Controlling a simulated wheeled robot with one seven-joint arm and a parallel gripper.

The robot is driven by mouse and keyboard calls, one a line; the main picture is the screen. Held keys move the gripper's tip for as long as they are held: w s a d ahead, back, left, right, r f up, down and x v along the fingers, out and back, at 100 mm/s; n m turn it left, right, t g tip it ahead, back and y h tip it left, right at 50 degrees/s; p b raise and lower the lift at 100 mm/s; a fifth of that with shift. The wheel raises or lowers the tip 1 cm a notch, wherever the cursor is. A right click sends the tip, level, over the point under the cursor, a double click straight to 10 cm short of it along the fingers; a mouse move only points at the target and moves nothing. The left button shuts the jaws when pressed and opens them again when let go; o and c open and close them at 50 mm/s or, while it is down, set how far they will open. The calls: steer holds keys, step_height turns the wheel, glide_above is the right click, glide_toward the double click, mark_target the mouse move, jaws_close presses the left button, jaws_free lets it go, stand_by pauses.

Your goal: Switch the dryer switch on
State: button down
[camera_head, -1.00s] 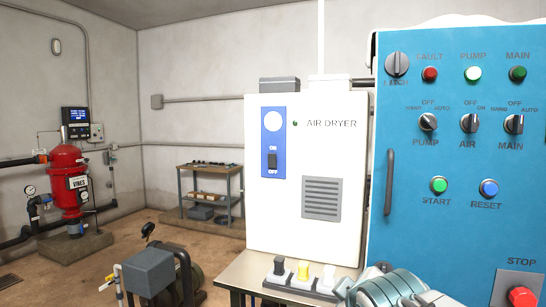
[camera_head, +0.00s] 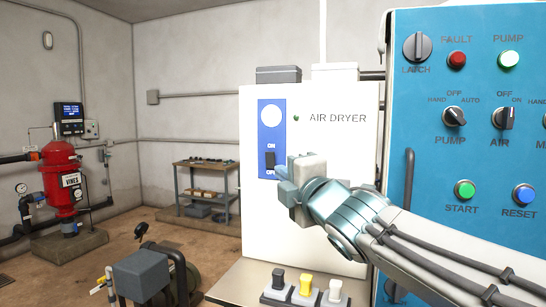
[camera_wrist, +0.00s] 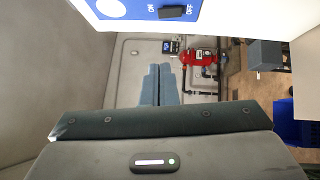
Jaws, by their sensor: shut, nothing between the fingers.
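The dryer switch (camera_head: 270,160) is a black rocker between the ON and OFF labels on the blue panel (camera_head: 266,133) of the white air dryer box (camera_head: 337,145). I cannot tell which way it is tipped. It also shows at the top of the wrist view (camera_wrist: 172,12), with its blue panel beside it. My gripper (camera_head: 283,174) is in front of the dryer, just right of and below the switch, partly covering the OFF label. In the wrist view my gripper's fingers (camera_wrist: 159,72) are together and empty, with the switch above them and apart from them.
The blue control cabinet (camera_head: 465,150) with knobs and buttons stands to the right, with a vertical handle (camera_head: 408,185). Below the dryer a bench (camera_head: 245,280) carries black, yellow and white levers (camera_head: 305,285). A grey pump box (camera_head: 140,272) is at lower left.

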steer(key=p, duration=0.2)
glide_toward(265, 152)
steer(key=w+a, duration=0.1)
steer(key=a, duration=0.3)
steer(key=shift+w+d+r+p, duration=0.1)
steer(key=shift+w+d+p, duration=0.15)
steer(key=shift+w+p, duration=0.35)
steer(key=shift+w+d+r+p, duration=0.1)
steer(key=shift+w+d+p, duration=0.15)
steer(key=shift+w+p, duration=0.4)
steer(key=shift+w+d+r+p, duration=0.1)
steer(key=shift+w+d+p, duration=0.2)
steer(key=shift+w, duration=0.5)
